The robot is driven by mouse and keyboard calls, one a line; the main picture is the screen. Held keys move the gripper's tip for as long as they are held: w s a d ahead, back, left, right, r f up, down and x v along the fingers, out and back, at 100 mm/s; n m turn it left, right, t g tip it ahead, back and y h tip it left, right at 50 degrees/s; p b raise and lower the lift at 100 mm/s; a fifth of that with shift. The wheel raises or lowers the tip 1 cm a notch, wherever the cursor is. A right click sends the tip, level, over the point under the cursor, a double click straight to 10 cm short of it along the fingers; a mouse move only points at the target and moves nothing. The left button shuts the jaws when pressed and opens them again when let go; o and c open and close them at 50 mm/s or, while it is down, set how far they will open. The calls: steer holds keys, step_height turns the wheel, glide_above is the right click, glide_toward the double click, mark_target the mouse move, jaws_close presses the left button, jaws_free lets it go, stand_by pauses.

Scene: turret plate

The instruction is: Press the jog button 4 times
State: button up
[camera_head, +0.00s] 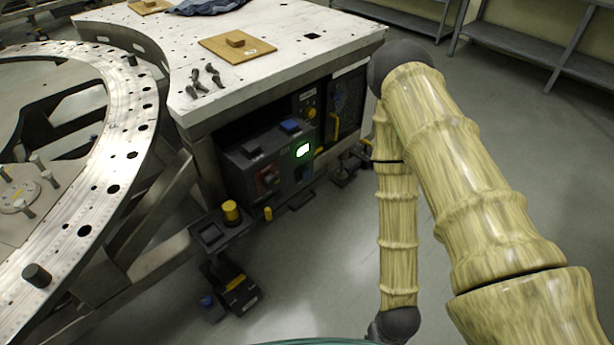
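No label reading "jog" is legible, so I cannot tell which control is the jog button. A dark control box (262,172) stands under the white table, with a glowing green-white display (302,150) and a red control (268,176) on its front. A blue block-like part (290,126) is on its top. In front of it, a yellow cylindrical knob or button (231,211) stands on a dark pedestal. My arm comes in from the lower right, bends at the top and runs down to a dark joint at the bottom edge. My gripper is out of view.
A large metal ring plate (125,130) with holes fills the left side. The white table (300,70) carries a wooden board (237,47) and several small dark tools. A dark and yellow pedal-like unit (237,290) is on the floor. Open floor lies between the box and my arm.

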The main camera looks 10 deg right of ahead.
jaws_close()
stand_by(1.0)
